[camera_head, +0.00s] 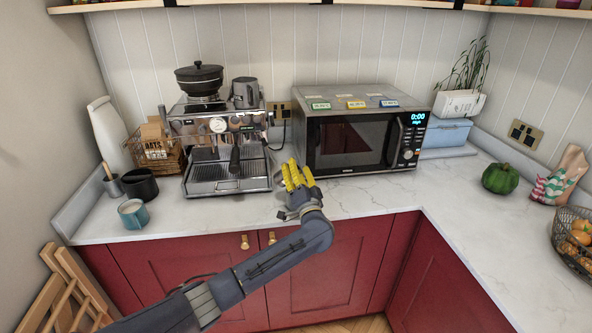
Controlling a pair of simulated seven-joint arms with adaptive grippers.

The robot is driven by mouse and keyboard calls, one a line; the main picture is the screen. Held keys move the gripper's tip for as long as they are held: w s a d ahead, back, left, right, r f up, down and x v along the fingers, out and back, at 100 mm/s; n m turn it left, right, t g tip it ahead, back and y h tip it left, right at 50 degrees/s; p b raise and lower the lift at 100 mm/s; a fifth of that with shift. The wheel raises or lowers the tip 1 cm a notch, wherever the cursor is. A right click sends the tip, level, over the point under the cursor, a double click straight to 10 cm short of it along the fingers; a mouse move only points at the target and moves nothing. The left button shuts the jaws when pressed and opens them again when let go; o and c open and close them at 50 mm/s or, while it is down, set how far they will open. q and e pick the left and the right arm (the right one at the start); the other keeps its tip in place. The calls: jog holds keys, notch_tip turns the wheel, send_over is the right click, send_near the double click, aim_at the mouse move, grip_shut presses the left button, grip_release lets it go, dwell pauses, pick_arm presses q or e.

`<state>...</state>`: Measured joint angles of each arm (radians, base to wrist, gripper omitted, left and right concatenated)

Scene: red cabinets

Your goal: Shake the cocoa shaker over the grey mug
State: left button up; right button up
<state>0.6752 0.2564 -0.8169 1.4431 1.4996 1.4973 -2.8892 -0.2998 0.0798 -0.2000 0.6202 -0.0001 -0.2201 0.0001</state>
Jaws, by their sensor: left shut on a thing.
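My left gripper (293,175), with yellow fingers, reaches over the counter between the espresso machine and the microwave. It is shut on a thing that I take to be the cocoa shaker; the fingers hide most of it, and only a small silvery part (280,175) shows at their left. A blue-grey mug (133,218) with a pale inside stands upright at the front left of the counter, well apart from the gripper. I take it to be the grey mug. My right gripper is not in view.
The espresso machine (228,175) stands left of the gripper and the microwave (355,145) right of it. A black pot (141,187) and a small cup with a wooden tool (113,187) stand behind the mug. A green pumpkin (500,179) sits at right.

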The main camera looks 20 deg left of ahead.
pick_arm(q)
jog(key=n+g, duration=0.1)
jog(key=n, duration=0.2)
jog(key=n+g, duration=0.1)
jog(key=n, duration=0.2)
jog(key=shift+d+g+y, duration=0.15)
jog(key=shift+g+y, duration=0.15)
jog(key=shift+g, duration=0.1)
jog(key=n+g, duration=0.1)
jog(key=n, duration=0.3)
jog(key=shift+g, duration=0.4)
jog(key=shift+n, duration=0.3)
jog(key=shift+r, duration=0.1)
